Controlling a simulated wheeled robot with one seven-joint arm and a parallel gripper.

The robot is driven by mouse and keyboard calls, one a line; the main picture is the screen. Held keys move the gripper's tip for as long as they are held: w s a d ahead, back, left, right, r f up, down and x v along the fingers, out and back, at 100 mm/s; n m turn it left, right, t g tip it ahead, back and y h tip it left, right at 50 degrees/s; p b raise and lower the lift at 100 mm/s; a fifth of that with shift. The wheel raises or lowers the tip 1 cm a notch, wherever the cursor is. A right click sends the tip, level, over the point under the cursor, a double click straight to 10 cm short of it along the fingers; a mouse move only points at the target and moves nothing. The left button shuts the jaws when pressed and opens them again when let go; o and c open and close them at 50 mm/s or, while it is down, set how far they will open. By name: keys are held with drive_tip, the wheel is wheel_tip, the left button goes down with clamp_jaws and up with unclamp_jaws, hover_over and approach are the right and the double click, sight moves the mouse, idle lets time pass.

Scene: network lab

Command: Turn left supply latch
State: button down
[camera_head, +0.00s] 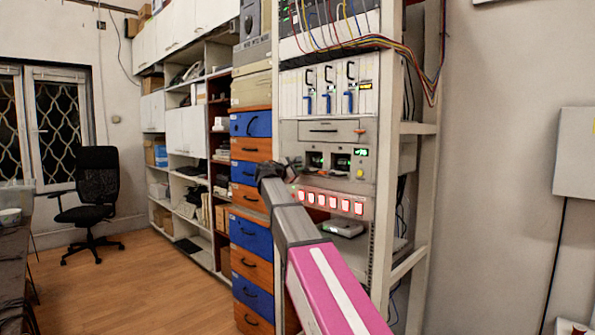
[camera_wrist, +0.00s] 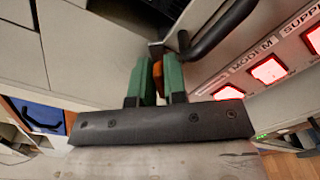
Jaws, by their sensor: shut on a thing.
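My gripper (camera_wrist: 157,75) has two green fingers closed on a small orange latch (camera_wrist: 158,78); only part of the latch shows between them. A black curved handle (camera_wrist: 222,30) is just above and to the right of the fingertips in the wrist view. In the head view my gripper (camera_head: 292,165) is at the left edge of the supply unit, which has two dark bays with green displays (camera_head: 342,161). The held latch is hidden there behind my gripper.
A row of lit red switches (camera_head: 330,200) runs below the supplies; it also shows in the wrist view (camera_wrist: 269,70). A drawer panel (camera_head: 330,131) is above. Orange and blue drawers (camera_head: 251,235) stand close on the left. Coloured cables hang at the rack's top right.

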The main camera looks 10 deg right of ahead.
drive_tip(key=m, duration=0.4)
drive_tip(key=shift+m, duration=0.3)
drive_tip(key=shift+f+m, duration=0.15)
drive_tip(key=shift+m, duration=1.55)
drive_tip(key=shift+s, duration=0.1)
drive_tip(key=c, duration=1.5)
unclamp_jaws()
drive_tip(key=v, duration=1)
drive_tip(key=shift+s+a, duration=0.2)
drive_tip(key=shift+a, duration=0.1)
